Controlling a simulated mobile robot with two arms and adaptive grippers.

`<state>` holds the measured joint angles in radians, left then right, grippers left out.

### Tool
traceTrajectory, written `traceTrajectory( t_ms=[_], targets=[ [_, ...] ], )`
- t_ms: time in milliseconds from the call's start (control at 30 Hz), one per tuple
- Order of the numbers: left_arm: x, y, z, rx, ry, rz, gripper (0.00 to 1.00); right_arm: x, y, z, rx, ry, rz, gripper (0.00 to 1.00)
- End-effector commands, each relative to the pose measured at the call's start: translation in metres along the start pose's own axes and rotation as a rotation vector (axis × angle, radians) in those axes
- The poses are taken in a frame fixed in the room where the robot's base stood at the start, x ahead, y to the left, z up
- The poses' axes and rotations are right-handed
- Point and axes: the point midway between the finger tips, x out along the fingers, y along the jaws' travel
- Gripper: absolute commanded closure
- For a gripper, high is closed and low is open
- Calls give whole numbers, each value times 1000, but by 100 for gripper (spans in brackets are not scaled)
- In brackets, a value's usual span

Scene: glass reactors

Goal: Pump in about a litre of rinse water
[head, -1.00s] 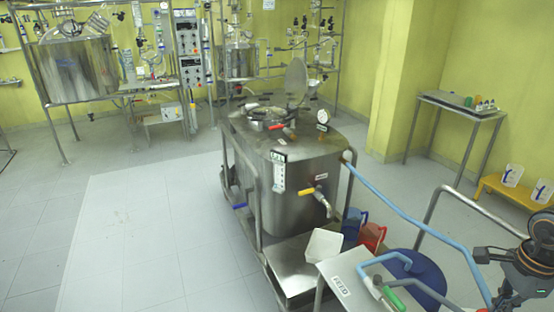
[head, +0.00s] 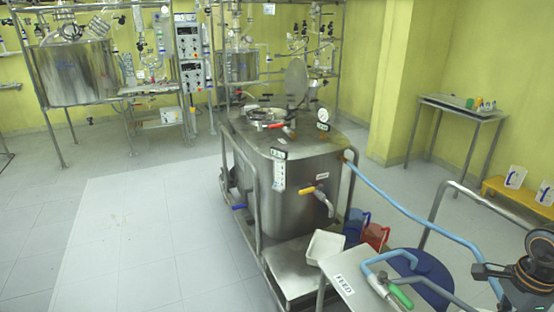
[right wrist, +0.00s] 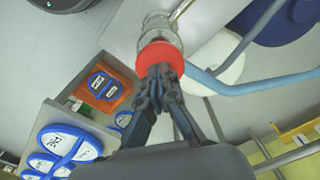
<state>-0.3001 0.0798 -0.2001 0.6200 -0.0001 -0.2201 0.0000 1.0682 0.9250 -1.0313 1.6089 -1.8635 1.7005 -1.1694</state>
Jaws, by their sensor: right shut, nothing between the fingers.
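A steel vessel (head: 290,165) with its lid (head: 296,80) raised stands mid-view in the head view, with a gauge (head: 323,115) on top. A blue hose (head: 400,205) runs from its right side toward the lower right. A steel table marked FEED (head: 345,284) carries blue piping (head: 385,258) and a green handle (head: 401,296). In the right wrist view my right gripper (right wrist: 159,75) is shut and empty. Its tips overlap a red round part (right wrist: 160,57) on a clear glass piece (right wrist: 158,28); contact is unclear. My left gripper is not in view.
A white tray (head: 324,247) sits on the vessel's steel step, with a red bucket (head: 375,237) and a blue one (head: 354,226) beside it. A blue drum (head: 432,270) stands behind the feed table. Floor at left (head: 120,240) is clear.

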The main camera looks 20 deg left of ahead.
Motion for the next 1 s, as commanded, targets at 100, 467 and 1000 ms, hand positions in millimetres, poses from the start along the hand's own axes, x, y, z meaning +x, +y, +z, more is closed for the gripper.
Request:
traceTrajectory(
  t_ms=[100, 467, 1000],
  targets=[
    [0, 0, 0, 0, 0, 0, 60, 3, 2, 1, -2, -1, 8, 100],
    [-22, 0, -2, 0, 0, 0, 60, -31, 1, 1, -2, 0, 6, 100],
    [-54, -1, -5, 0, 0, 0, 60, -88, 1, 0, -1, 0, 4, 100]
  ],
)
